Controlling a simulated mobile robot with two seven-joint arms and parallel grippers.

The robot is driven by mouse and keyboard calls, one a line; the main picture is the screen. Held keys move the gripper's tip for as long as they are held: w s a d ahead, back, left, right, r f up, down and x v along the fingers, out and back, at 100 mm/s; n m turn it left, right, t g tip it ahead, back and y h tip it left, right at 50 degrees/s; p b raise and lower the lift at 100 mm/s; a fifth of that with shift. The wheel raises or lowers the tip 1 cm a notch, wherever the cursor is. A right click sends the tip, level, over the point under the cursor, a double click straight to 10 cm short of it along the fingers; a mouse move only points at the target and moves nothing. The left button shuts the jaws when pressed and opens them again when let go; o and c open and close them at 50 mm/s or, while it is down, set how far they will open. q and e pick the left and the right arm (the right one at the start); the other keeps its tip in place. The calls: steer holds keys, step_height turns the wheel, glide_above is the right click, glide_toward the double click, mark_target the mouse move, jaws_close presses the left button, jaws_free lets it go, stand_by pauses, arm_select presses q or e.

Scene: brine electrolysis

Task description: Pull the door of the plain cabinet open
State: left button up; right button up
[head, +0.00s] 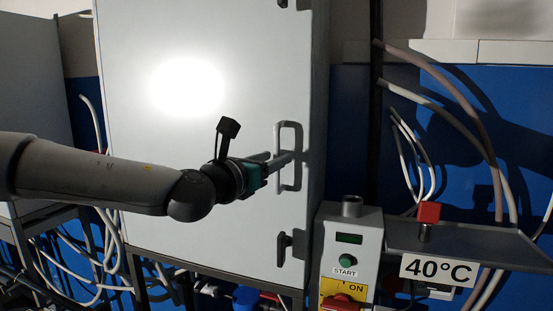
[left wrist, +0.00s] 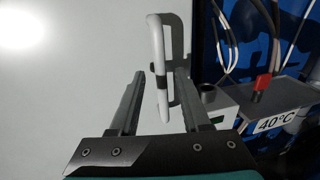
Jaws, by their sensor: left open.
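The plain cabinet's door (head: 200,170) is a large white panel, and it looks shut. Its vertical bar handle (head: 300,160) is near the door's right edge. My left gripper (head: 285,160) comes in from the left and is at the handle, with its jaws open. In the left wrist view the white handle (left wrist: 158,70) stands between the two open fingers (left wrist: 158,98), with a gap on each side. Whether any finger touches it, I cannot tell. My right gripper is in neither view.
A control box (head: 348,255) with a green START button and a red switch stands right of the cabinet. A grey shelf (head: 460,242) with a "40°C" label (head: 439,270) and a red knob (head: 429,212) is further right. Hoses hang on the blue wall.

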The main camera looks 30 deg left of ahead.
arm_select(q)
steer(key=shift+w, duration=0.85)
jaws_close()
stand_by(1.1)
